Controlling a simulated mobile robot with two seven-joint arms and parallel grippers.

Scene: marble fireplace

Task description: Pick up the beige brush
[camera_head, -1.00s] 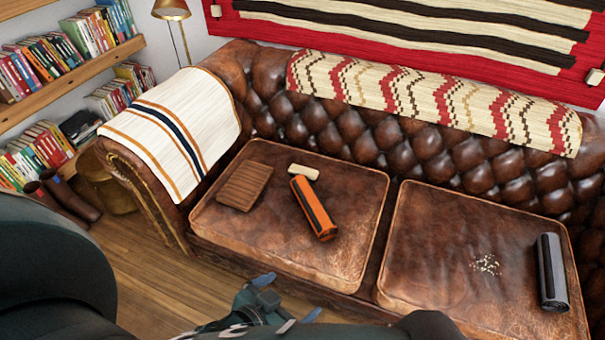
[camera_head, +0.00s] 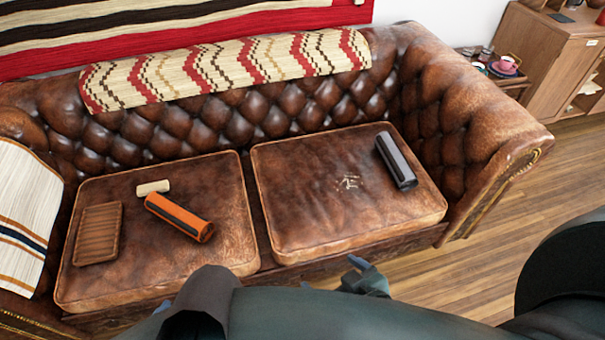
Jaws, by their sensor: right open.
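The beige brush (camera_head: 153,187) is a small pale block lying on the left seat cushion of the brown leather sofa, near the cushion's back. It lies just behind an orange and black cylinder (camera_head: 180,217) and beside a brown slatted wooden tray (camera_head: 98,234). My right gripper (camera_head: 352,275) is open and low in front of the sofa, partly hidden behind my arm. It is well to the right of the brush and apart from it. Of my left gripper, at most a small blue-grey tip shows at the lower left, mostly hidden by a dark arm part.
A grey and black cylinder (camera_head: 396,162) and scattered crumbs (camera_head: 349,183) lie on the right cushion (camera_head: 300,215). The tufted backrest and right armrest (camera_head: 490,135) bound the seat. A striped cloth (camera_head: 25,215) covers the left armrest.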

